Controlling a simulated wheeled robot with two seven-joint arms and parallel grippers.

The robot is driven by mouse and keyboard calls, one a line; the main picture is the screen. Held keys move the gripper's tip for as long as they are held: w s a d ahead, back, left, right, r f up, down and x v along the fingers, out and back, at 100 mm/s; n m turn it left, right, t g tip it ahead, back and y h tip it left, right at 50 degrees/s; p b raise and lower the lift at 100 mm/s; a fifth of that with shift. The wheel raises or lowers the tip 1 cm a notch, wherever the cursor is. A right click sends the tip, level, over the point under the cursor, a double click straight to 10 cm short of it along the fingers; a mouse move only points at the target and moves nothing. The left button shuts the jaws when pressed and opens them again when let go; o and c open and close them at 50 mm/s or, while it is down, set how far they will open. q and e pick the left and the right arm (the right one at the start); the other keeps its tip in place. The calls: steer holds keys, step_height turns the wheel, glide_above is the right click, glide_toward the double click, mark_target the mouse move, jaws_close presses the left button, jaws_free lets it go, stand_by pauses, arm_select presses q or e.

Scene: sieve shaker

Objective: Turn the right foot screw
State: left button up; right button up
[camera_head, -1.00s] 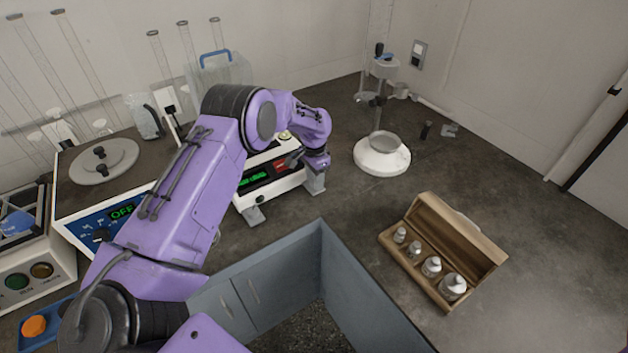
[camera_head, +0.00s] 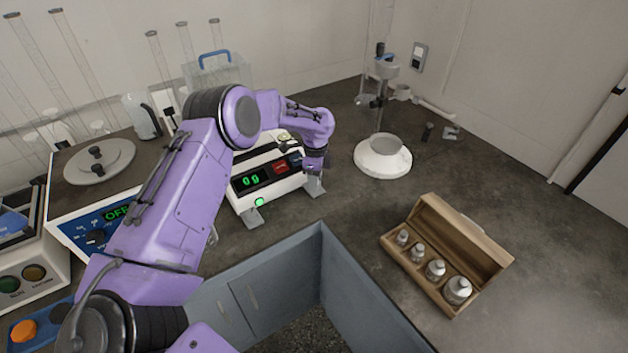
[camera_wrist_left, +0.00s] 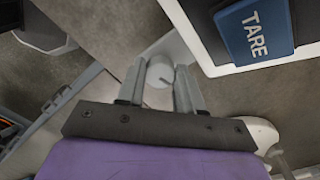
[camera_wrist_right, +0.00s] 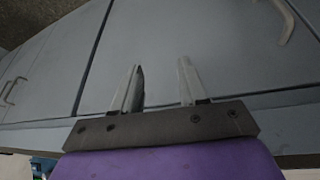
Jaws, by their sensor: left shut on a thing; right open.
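The white balance (camera_head: 242,200) stands on the bench with a green display reading about 00 and a lit green lamp on its front. Its right foot (camera_head: 315,188) sticks out at the front right corner. My left gripper (camera_head: 317,168) is down over that foot, hiding the screw from the head view. In the left wrist view the right foot screw (camera_wrist_left: 160,74), a pale round knob with a line mark, sits between the two fingers, which are shut on it. My right gripper (camera_wrist_right: 159,66) is open and empty, in front of grey cabinet doors.
The blue TARE button (camera_wrist_left: 254,27) is close beside the left fingers. A wooden box of weights (camera_head: 445,255) lies to the right. A white-based stand (camera_head: 382,162) is behind. Left foot (camera_head: 253,217) and bench front edge are nearby.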

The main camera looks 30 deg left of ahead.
arm_select(q)
steer(key=shift+d+f+m, duration=0.15)
steer(key=shift+d+m, duration=0.05)
steer(key=shift+m, duration=0.4)
steer(key=o, duration=0.8)
steer(key=shift+c, duration=0.2)
steer(key=shift+w+a+r, duration=0.1)
steer(key=shift+r, duration=0.3)
step_height(320, 180, up, 10)
steer(key=b, duration=0.2)
steer(key=shift+w, duration=0.15)
